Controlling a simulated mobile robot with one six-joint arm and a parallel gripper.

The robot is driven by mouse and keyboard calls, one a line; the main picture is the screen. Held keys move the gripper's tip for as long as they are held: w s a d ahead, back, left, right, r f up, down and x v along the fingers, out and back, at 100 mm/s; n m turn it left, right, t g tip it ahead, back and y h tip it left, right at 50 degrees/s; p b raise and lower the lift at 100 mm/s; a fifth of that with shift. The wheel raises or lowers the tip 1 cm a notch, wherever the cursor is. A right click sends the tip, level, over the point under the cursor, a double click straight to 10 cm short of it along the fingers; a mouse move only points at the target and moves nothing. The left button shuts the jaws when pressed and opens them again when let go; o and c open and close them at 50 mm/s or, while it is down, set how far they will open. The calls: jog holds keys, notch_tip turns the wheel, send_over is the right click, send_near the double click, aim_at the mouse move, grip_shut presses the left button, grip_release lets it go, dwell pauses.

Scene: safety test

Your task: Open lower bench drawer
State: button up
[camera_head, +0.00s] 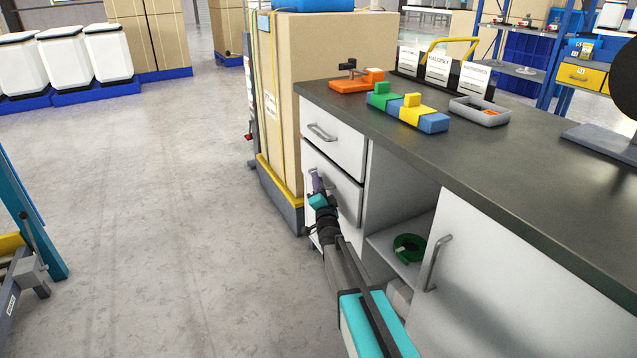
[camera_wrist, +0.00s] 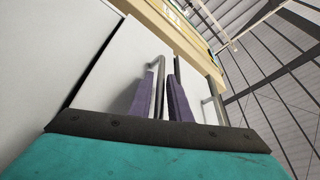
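The lower drawer (camera_head: 340,191) is a white front with a dark gap along its top edge, under the upper drawer (camera_head: 345,143) at the bench's left end. Whether it stands slightly out is unclear. My gripper (camera_head: 316,181) is at this front in the head view and hides much of its handle. In the wrist view my gripper (camera_wrist: 162,76) has its two purple fingers on either side of the grey lower handle (camera_wrist: 159,92), close to it. Whether they press on it cannot be told. The upper drawer's handle (camera_wrist: 213,108) is apart, to the right.
The dark benchtop (camera_head: 480,160) holds an orange tool, coloured blocks and a grey tray (camera_head: 479,112). A tall carton (camera_head: 305,75) stands just beyond the drawers. An open shelf with a green coil (camera_head: 408,247) and a cabinet door (camera_head: 490,290) lie nearer.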

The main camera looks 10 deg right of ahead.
jog(key=shift+w+r, duration=0.1)
jog(key=shift+w, duration=0.3)
jog(key=shift+c, duration=0.3)
grip_shut()
jog(key=shift+d, duration=0.1)
jog(key=shift+s, duration=0.1)
